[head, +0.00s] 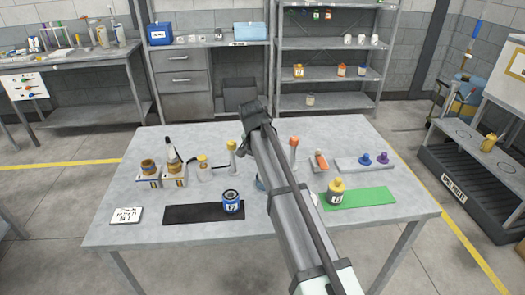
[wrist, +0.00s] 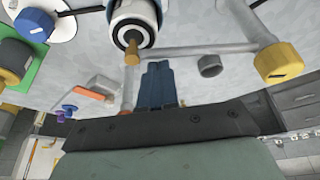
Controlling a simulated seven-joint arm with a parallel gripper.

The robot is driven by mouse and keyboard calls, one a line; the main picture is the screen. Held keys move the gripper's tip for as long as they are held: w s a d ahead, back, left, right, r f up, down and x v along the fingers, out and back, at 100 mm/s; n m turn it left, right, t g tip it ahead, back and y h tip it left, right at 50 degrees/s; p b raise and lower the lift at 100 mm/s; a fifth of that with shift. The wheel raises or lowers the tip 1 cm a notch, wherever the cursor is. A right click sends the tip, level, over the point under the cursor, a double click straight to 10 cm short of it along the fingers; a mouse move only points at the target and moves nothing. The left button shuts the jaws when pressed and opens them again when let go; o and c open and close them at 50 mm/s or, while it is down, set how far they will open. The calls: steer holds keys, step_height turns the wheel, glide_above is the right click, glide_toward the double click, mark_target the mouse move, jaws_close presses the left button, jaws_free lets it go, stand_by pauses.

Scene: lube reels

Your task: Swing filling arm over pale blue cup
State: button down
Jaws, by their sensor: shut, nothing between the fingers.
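The filling arm shows in the wrist view as a grey bar (wrist: 195,51) with a yellow knob (wrist: 279,62) at its right end and a brass nozzle (wrist: 131,50) at its left. The nozzle overlaps the near edge of the blue-and-white cup (wrist: 144,35); I cannot tell whether it is over the opening. In the head view, the pale blue cup (head: 260,184) is mostly hidden behind my arm, and a yellow-topped post (head: 232,147) stands to its left. My gripper (wrist: 160,72) is shut and empty, its fingertips just below the bar in the wrist view; contact is unclear.
A blue can (head: 232,202) stands on a black mat (head: 185,214), and a yellow jar (head: 336,192) on a green mat (head: 370,199). An orange-topped post (head: 293,146) stands right of my arm. Blue and purple knobs (head: 374,158) sit on a grey plate.

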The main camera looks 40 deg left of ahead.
stand_by(0.6)
steer(key=w+r, duration=0.1)
steer(key=w, duration=0.3)
steer(key=a+v, duration=0.1)
steer(key=v, duration=0.9)
steer(key=shift+s, duration=0.25)
steer(key=shift+f, duration=0.1)
